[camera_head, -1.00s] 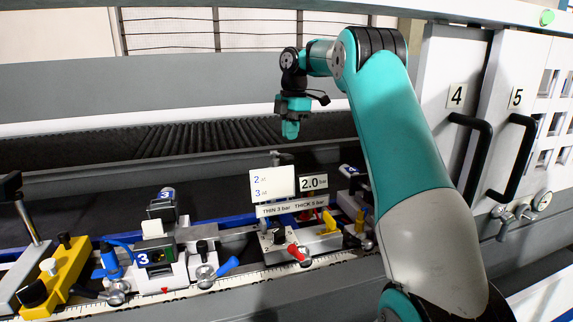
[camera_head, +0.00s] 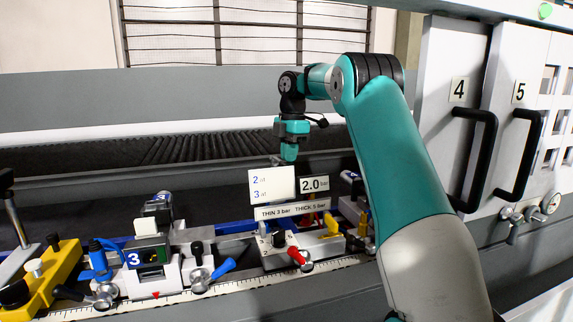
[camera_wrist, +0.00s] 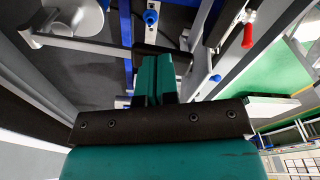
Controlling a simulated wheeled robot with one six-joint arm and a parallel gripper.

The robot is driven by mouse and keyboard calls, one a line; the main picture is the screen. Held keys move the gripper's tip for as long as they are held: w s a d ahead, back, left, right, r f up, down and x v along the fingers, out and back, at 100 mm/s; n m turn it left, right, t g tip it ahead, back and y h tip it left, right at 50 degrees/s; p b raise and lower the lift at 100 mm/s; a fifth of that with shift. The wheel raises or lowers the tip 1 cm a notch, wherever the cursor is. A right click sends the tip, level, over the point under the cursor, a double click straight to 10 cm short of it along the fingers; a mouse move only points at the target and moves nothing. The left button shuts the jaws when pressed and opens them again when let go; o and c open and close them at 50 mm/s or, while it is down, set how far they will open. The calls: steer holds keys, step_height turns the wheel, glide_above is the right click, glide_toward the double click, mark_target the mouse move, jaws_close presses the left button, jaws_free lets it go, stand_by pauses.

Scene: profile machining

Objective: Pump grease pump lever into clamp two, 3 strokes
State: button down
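My gripper (camera_head: 289,152) hangs fingers down in the head view, above and behind the white sign of the middle clamp unit. In the wrist view its two teal fingers (camera_wrist: 155,82) lie side by side, with nothing seen between them. The middle clamp unit (camera_head: 275,260) has a red-tipped lever (camera_head: 297,255) at its front. A red handle also shows in the wrist view (camera_wrist: 247,36). The unit to its left (camera_head: 153,272) is labelled 3 and has a blue-tipped lever (camera_head: 224,268). I cannot make out which part is the grease pump lever.
A yellow block (camera_head: 62,267) is at left. Cabinet doors 4 (camera_head: 452,120) and 5 (camera_head: 515,130) with black handles stand at right. Open space surrounds my gripper above the rail.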

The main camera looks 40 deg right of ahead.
mark_target(289, 164)
step_height(289, 164, down, 3)
steer(key=shift+f+b, duration=0.1)
steer(key=shift+b, duration=1)
steer(key=shift+d+r+p, duration=0.3)
steer(key=shift+r+p, duration=0.05)
steer(key=shift+p, duration=0.15)
steer(key=shift+s+d+r+p, duration=0.15)
steer(key=shift+d+p, duration=0.25)
steer(key=shift+d, duration=0.2)
steer(key=shift+s+d+r+p, duration=0.1)
steer(key=shift+d+p, duration=0.25)
steer(key=shift+d, duration=0.25)
steer(key=shift+r, duration=0.15)
